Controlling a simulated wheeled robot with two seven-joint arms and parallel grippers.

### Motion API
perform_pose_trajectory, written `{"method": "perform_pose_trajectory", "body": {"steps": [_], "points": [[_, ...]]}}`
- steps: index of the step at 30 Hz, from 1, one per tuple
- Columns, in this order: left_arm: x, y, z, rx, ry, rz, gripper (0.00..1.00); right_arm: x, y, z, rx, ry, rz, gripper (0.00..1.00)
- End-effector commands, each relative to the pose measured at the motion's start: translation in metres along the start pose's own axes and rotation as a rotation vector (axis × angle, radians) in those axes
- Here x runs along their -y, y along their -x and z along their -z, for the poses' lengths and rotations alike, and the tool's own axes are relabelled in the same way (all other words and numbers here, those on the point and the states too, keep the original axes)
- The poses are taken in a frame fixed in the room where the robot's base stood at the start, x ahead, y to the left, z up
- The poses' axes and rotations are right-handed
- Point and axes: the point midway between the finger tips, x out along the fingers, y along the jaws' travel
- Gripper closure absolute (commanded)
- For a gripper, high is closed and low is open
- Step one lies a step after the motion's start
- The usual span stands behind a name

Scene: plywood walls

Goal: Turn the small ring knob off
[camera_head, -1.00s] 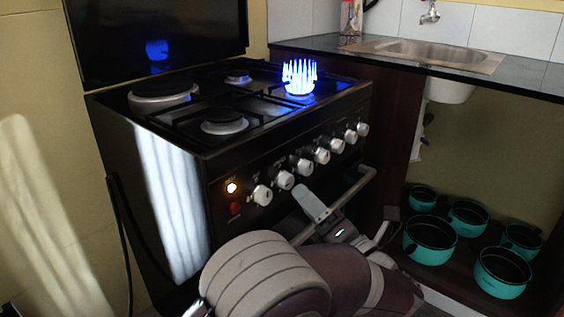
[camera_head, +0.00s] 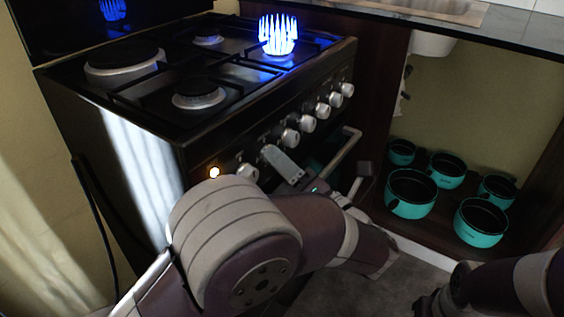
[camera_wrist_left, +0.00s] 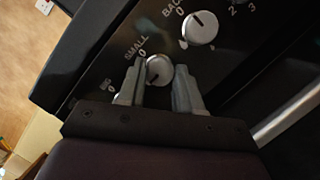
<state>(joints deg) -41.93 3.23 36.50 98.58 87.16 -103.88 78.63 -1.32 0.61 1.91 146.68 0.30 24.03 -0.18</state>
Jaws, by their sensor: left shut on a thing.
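The small ring knob (camera_wrist_left: 159,69) is round and pale, on the dark stove panel beside the printed word SMALL. My left gripper (camera_wrist_left: 158,86) has one finger on each side of it and is shut on it. In the head view my left gripper (camera_head: 282,162) is at the knob row and hides this knob. A tall blue flame (camera_head: 278,36) burns on a rear burner of the black stove (camera_head: 140,105). My right arm shows at the lower right; its dark end (camera_head: 436,300) is too unclear to read.
Other white knobs (camera_head: 290,137) run along the panel; the back knob (camera_wrist_left: 200,28) is close to my left gripper. An oven handle (camera_head: 345,150) juts out below. Teal pots (camera_head: 411,195) stand on a low shelf at right, under the dark counter.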

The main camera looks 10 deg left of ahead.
Motion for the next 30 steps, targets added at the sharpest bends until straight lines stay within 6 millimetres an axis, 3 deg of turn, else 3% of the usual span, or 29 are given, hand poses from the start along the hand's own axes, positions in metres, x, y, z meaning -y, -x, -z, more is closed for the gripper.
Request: {"method": "perform_pose_trajectory", "body": {"steps": [14, 30], "points": [[-0.005, -0.001, -0.002, 0.007, -0.144, 0.05, 0.96, 0.0, 0.018, 0.002, 0.0, 0.0, 0.0, 1.0], [-0.012, -0.002, -0.005, 0.028, -0.621, 0.211, 0.96, 0.0, 0.089, 0.011, 0.0, 0.0, 0.0, 1.0]]}}
